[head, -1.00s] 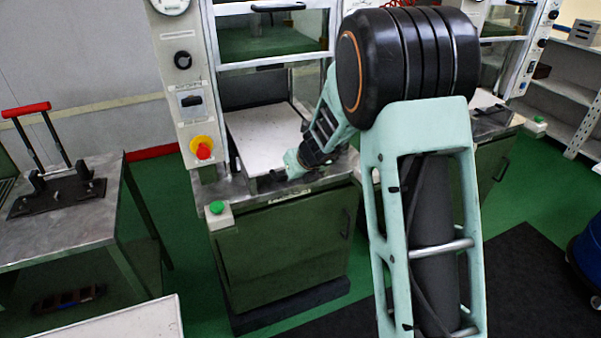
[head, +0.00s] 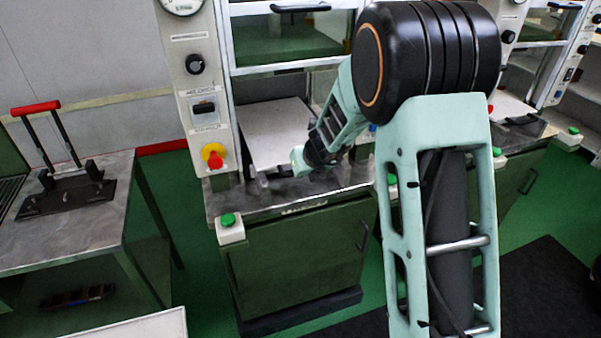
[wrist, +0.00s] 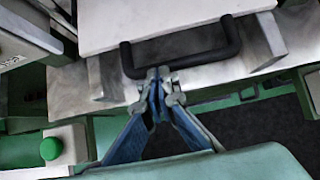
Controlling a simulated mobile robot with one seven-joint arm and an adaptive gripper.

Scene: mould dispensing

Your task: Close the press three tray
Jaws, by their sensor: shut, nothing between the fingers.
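The press tray (head: 272,132) is a pale flat plate inside the press's lower opening, below the glazed door. In the wrist view, the pale tray (wrist: 150,22) fills the top, and its black handle (wrist: 188,62) stands out from the front. My gripper (wrist: 161,78) has blue fingers that meet at the tips. They are shut and empty, at or just in front of the lower left part of the handle; contact is unclear. In the head view my arm hides the tray's right side, and the fingertips are hard to make out.
The press's control panel (head: 205,95) has a red knob on a yellow plate. A green button box (head: 230,229) sits at the bench's left front corner. A metal table (head: 90,215) with a red-handled tool (head: 65,188) stands left. Another press is at right.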

